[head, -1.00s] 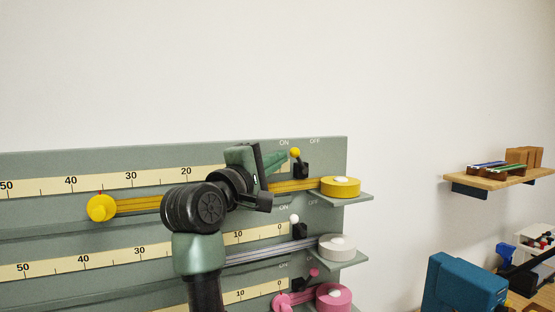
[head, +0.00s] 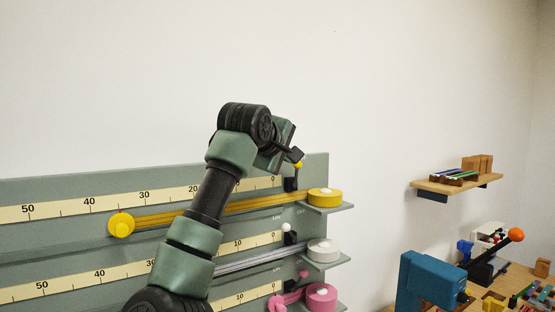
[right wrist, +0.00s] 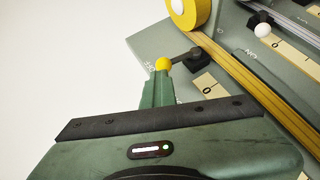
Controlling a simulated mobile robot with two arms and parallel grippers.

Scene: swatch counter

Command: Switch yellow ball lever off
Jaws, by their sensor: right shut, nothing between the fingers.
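The yellow ball lever (head: 297,165) is at the top row of the green-grey panel, with a black base (head: 290,183). Its ball leans right of the base, toward the yellow roll. The ON and OFF words above it are hidden by my right gripper in the head view. My right gripper (head: 295,155) is shut and empty, its tips right at the ball. In the right wrist view the ball (right wrist: 163,64) shows at the shut green fingertips (right wrist: 156,90), seemingly touching or very close. The left gripper is not in view.
The yellow roll (head: 324,197) sits on a small ledge right of the lever. White-ball (head: 287,228) and pink-ball (head: 303,274) levers stand below. A wall shelf (head: 455,184) and a blue box (head: 429,281) are at right. Bare wall lies above the panel.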

